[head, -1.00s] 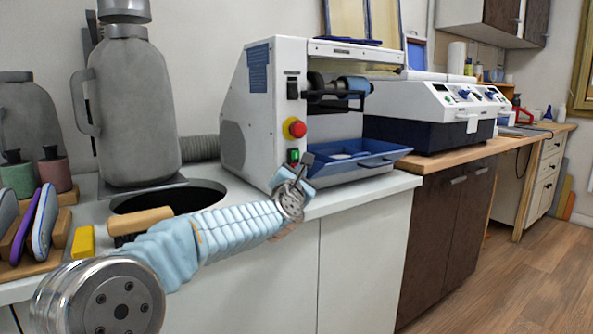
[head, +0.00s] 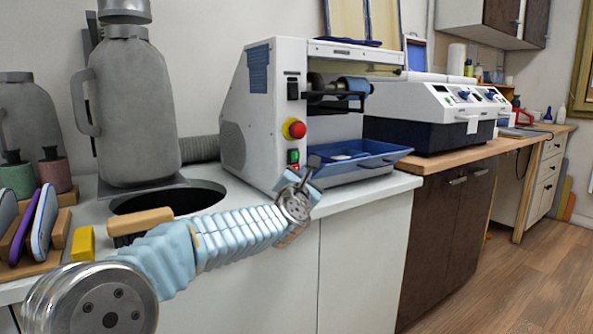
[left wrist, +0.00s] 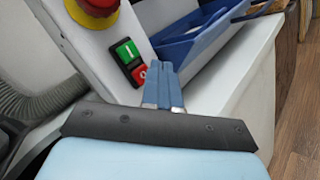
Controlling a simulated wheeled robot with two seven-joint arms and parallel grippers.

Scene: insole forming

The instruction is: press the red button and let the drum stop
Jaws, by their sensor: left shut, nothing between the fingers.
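The white grinding machine (head: 262,110) stands on the counter, with its drum (head: 352,85) in the upper opening. On its front panel a small red button (head: 294,167) sits below a green button (head: 294,156). The left wrist view shows the red button (left wrist: 139,74) marked with a white sign, below the green button (left wrist: 124,51). My left gripper (head: 313,162) is shut and empty. Its blue fingertips (left wrist: 161,66) are just right of the red button; I cannot tell whether they touch it. I cannot tell whether the drum turns. My right gripper is not in view.
A larger red mushroom knob on a yellow base (head: 295,128) is above the buttons. A blue tray (head: 365,164) juts out right of my gripper. A round hole (head: 205,195) and a wooden-handled brush (head: 140,219) are at the left on the counter.

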